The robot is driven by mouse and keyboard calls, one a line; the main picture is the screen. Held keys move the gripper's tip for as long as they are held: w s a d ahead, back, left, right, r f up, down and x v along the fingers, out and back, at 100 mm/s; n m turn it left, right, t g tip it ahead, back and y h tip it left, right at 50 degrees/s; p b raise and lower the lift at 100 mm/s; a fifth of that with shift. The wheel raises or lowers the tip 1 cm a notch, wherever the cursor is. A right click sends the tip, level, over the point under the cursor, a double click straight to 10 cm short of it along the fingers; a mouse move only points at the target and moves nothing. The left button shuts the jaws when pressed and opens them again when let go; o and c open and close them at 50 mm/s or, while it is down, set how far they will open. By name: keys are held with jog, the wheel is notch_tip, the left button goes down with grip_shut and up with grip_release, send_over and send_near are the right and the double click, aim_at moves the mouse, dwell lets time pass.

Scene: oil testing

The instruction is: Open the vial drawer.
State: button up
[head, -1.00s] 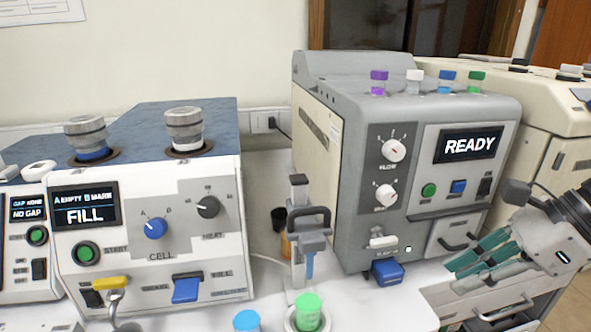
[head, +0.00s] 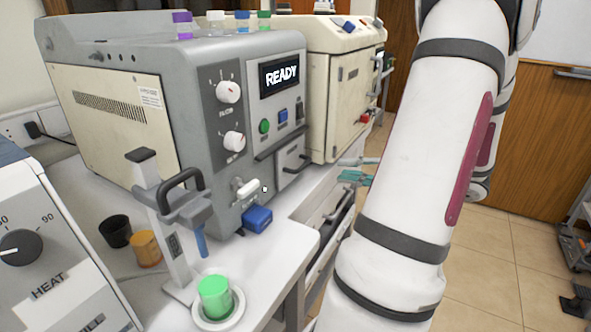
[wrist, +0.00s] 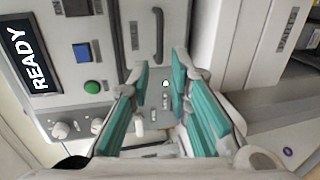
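A small drawer front (head: 291,159) with a dark bar handle is in the lower right of the grey machine's face in the head view. It appears closed, and no label marks it as the vial drawer. In the wrist view its dark handle (wrist: 158,35) stands beyond the fingertips, near the top middle. My gripper (wrist: 162,72) is open and empty, with its two teal fingers apart. In the head view the fingertips (head: 355,168) show to the right of the drawer front, apart from it. My arm hides the rest of the gripper.
The grey machine (head: 110,60) reads READY and carries several capped vials on top. A blue block (head: 257,219) and a white lever (head: 245,187) are at its lower front. Bench drawers (head: 325,215) lie below; the floor at right is mostly clear.

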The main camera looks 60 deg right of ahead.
aim_at(303, 167)
jog(key=b+x, duration=0.2)
jog(key=x, duration=1)
jog(key=shift+w+a, duration=0.15)
jog(key=shift+w, duration=0.1)
grip_shut()
